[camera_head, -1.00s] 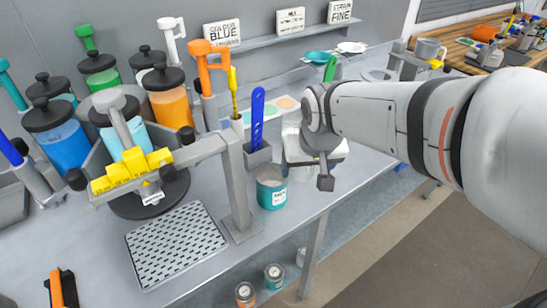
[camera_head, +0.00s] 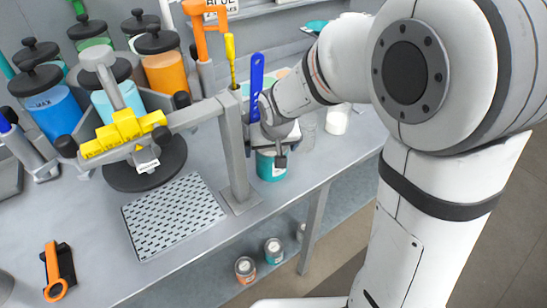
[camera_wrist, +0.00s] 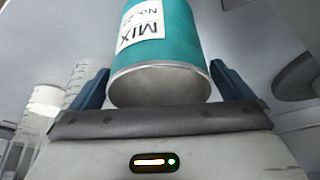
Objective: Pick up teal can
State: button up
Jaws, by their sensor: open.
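The teal can (camera_head: 271,168) stands upright near the front edge of the bench, just right of the grey post. Its upper part is hidden by my gripper (camera_head: 277,150). In the wrist view the teal can (camera_wrist: 163,52), with a white MIX label, fills the space between the blue-grey fingers of my gripper (camera_wrist: 165,85). The fingers are open, one on each side of the can, with a visible gap at least on the right. Whether the left finger touches it I cannot tell.
The grey post (camera_head: 235,160) with its arm stands close left of the can. A blue-handled tool (camera_head: 256,85) rises behind it. A white container (camera_head: 338,119) stands to the right. A perforated tray (camera_head: 173,215) lies at left. Small cans (camera_head: 273,250) sit on the lower shelf.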

jog(key=shift+f, duration=0.1)
jog(key=c, duration=1.2)
jog(key=shift+o, duration=0.2)
